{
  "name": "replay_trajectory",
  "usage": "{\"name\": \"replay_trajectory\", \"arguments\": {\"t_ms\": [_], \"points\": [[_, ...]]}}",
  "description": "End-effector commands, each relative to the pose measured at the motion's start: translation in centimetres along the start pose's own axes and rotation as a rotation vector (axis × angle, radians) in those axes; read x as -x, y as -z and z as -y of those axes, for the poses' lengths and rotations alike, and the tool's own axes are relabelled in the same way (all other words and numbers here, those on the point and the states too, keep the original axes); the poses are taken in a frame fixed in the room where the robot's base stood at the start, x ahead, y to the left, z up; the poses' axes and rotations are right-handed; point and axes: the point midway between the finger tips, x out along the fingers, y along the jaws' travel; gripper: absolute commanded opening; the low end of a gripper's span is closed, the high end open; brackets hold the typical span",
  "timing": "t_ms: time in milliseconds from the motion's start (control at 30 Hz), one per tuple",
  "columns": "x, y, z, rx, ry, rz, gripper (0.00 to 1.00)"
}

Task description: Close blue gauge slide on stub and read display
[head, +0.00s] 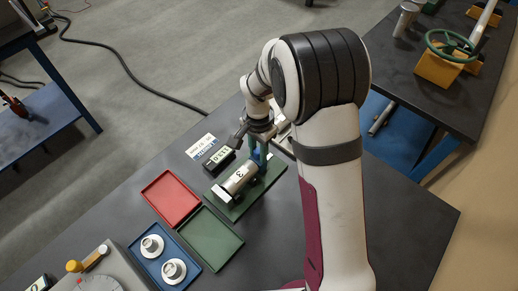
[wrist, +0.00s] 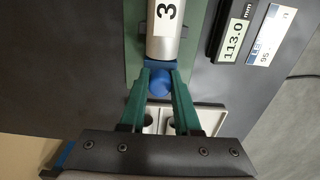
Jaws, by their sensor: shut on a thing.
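The stub, a silver cylinder marked 3 (head: 238,179), lies on a green base (head: 224,204); it also shows in the wrist view (wrist: 164,46). The blue gauge slide (wrist: 161,82) is at the stub's end; whether it presses on the stub I cannot tell. My gripper (wrist: 161,72) has its green fingers shut on the blue slide's round knob. In the head view my gripper (head: 259,147) reaches down at the stub's far end. The display (wrist: 234,37) beside the base reads 113.0 mm; it also shows in the head view (head: 220,158).
A white label card (head: 202,147) lies behind the display. A red tray (head: 170,199) and a green tray (head: 208,238) are empty. A blue tray (head: 147,268) holds two pale round parts. A grey dial device (head: 95,275) stands at front left. The right bench carries a green handwheel (head: 452,46).

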Motion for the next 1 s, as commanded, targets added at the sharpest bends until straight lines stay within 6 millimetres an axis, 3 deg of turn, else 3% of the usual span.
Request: {"name": "replay_trajectory", "arguments": {"t_ms": [833, 867, 967, 1000], "points": [[0.15, -0.98, 0.15, 0.000, 0.004, -0.002, 0.00], [0.15, -0.98, 0.15, 0.000, 0.004, -0.002, 0.34], [0.12, -0.98, 0.12, 0.000, 0.003, -0.002, 0.52], [0.10, -0.99, 0.11, 0.000, 0.003, -0.001, 0.53]]}}
